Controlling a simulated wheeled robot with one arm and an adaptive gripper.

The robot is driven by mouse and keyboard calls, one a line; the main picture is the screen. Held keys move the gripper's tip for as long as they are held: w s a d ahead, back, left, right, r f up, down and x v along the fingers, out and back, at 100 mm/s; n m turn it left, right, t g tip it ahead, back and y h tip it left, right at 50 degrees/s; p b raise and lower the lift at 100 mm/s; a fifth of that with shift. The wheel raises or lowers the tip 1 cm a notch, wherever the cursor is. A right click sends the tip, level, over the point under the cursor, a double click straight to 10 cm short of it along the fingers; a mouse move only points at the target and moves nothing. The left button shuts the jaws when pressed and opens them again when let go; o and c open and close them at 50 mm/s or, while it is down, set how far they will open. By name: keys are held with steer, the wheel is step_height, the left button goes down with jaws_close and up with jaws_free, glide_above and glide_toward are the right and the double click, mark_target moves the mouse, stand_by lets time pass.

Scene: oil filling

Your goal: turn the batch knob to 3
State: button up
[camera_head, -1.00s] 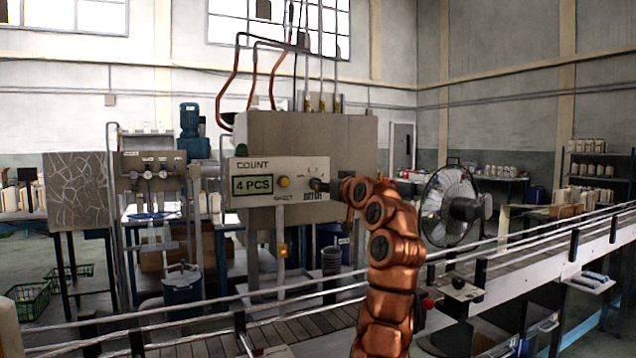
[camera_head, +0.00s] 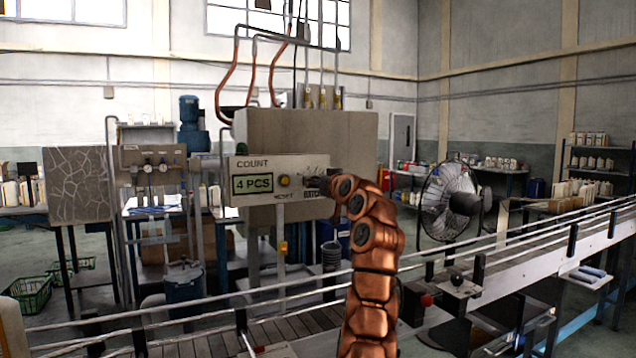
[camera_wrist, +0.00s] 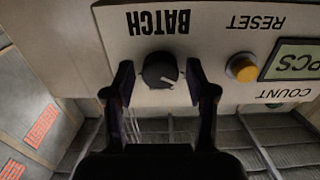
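The batch knob (camera_wrist: 161,70) is a round dark knob with a light pointer line, under the upside-down word BATCH in the wrist view. Its pointer aims toward the lower right of that picture; the number it marks is not readable. My gripper (camera_wrist: 160,84) is open, with one finger on each side of the knob and visible gaps. In the head view my gripper (camera_head: 321,184) is at the right end of the control panel (camera_head: 262,165), and my arm hides much of the knob. The panel's display (camera_head: 252,184) reads 4 PCS.
A yellow reset button (camera_wrist: 241,68) sits beside the knob; it also shows in the head view (camera_head: 284,180). A large grey cabinet (camera_head: 300,130) stands behind the panel. A conveyor (camera_head: 530,258) runs in front, and a fan (camera_head: 447,202) stands to the right.

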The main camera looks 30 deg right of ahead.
steer(key=c, duration=0.9)
steer(key=shift+c, duration=0.2)
steer(key=shift+f+m+b, duration=0.15)
steer(key=shift+m+b, duration=0.25)
steer(key=shift+b, duration=0.15)
steer(key=shift+d+m+p, duration=0.15)
steer(key=shift+m+p, duration=2.4)
steer(key=shift+m, duration=4.85)
